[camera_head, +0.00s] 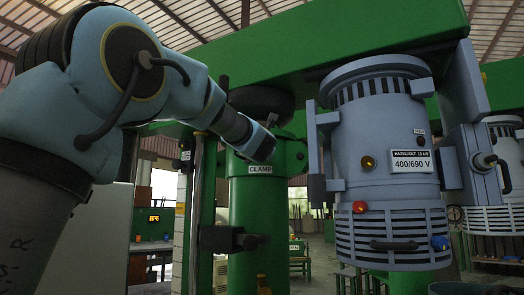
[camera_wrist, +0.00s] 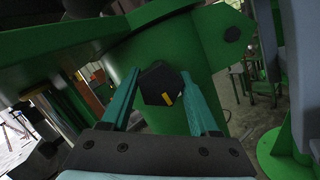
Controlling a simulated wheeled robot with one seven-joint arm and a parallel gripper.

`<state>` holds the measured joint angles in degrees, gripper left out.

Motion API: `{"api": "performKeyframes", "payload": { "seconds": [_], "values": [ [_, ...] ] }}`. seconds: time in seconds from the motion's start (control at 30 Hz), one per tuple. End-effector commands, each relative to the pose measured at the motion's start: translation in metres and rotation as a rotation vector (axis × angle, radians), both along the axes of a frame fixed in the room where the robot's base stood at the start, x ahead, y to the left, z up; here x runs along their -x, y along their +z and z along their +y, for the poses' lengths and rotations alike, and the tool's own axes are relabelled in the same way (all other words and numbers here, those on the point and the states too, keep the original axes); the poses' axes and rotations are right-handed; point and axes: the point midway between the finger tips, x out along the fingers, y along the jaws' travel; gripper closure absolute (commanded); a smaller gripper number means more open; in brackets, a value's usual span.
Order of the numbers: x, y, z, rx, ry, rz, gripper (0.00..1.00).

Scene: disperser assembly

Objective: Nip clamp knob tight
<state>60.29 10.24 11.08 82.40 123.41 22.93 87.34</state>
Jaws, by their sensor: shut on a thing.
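The clamp knob (camera_wrist: 158,80) is a black faceted knob with a yellow mark on its face, seen in the wrist view against the green column. My gripper (camera_wrist: 160,74) has its two teal fingers on either side of the knob and is shut on it. The yellow mark points down and slightly right in that view. In the head view my gripper (camera_head: 264,141) reaches the green column (camera_head: 253,215) just above a white CLAMP label (camera_head: 261,170). There the knob is mostly hidden by my gripper.
A grey-blue motor housing (camera_head: 390,150) marked 400/690 V hangs close to the right of my gripper. A green beam (camera_head: 330,45) runs overhead. A green flange (camera_wrist: 232,33) sticks out beside the knob. A dark bracket (camera_head: 230,239) sits on the column lower down.

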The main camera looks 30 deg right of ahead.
Motion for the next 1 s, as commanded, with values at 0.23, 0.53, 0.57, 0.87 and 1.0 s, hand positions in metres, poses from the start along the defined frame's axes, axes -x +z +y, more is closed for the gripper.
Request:
{"api": "performKeyframes", "payload": {
  "seconds": [0.23,0.53,0.57,0.87,1.0],
  "values": [
    [0.0008,0.0013,-0.0006,-0.002,-0.001,-0.003,0.94],
    [0.0007,0.001,-0.0005,-0.001,-0.001,-0.002,0.2],
    [0.0006,0.0009,-0.0005,-0.001,-0.001,-0.002,0.17],
    [0.0005,0.0002,0.0,-0.002,-0.001,-0.001,0.09],
    [0.0082,-0.0018,0.0045,-0.001,-0.002,-0.002,0.09]
  ]
}}
